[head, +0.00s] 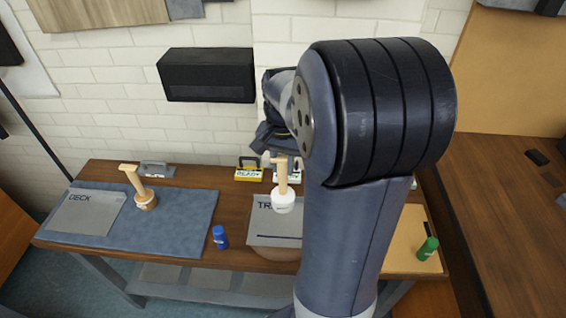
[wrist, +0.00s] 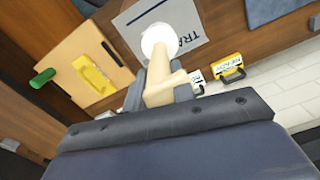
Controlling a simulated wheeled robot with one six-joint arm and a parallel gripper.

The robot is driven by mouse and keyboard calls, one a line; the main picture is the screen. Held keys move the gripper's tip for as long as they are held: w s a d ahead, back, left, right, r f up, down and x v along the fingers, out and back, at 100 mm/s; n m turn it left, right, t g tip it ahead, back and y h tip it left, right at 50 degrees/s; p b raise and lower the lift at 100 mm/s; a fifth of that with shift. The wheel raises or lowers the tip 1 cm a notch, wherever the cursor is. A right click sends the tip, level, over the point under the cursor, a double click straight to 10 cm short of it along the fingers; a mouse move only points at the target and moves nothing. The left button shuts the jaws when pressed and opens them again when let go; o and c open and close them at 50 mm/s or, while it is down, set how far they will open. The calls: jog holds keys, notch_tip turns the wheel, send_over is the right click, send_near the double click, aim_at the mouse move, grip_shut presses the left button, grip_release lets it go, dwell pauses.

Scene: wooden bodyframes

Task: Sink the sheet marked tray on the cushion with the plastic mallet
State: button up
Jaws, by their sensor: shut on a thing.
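The plastic mallet, with a white head (head: 284,203) and a pale wooden handle, is held upright with its head down. In the wrist view its white head (wrist: 156,42) lies in front of the sheet marked TRAY (wrist: 196,22). My gripper (wrist: 160,88) is shut on the handle. In the head view the grey sheet (head: 272,226) lies below and behind the mallet head. A brown rounded edge, likely the cushion (head: 275,254), shows under its front. My arm hides the sheet's right part. I cannot tell whether the head touches the sheet.
A wooden mallet (head: 145,199) stands by a sheet marked DECK (head: 88,212) on a blue mat (head: 180,225). A blue cylinder (head: 220,237) is left of the tray sheet. A green cylinder (head: 428,248) is at right. A yellow READY sign (head: 248,172) stands at the back.

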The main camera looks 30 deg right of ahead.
aim_at(283, 189)
notch_tip(283, 189, down, 9)
jog(key=b, duration=0.6)
jog(key=shift+f+b, duration=0.1)
jog(key=shift+b, duration=0.3)
notch_tip(283, 189, up, 9)
jog(key=p, duration=0.8)
grip_shut()
jog(key=s+a+r+p, duration=0.1)
jog(key=s+a+r, duration=0.1)
jog(key=s, duration=0.6)
jog(key=shift+s+a, duration=0.2)
jog(key=shift+s, duration=0.1)
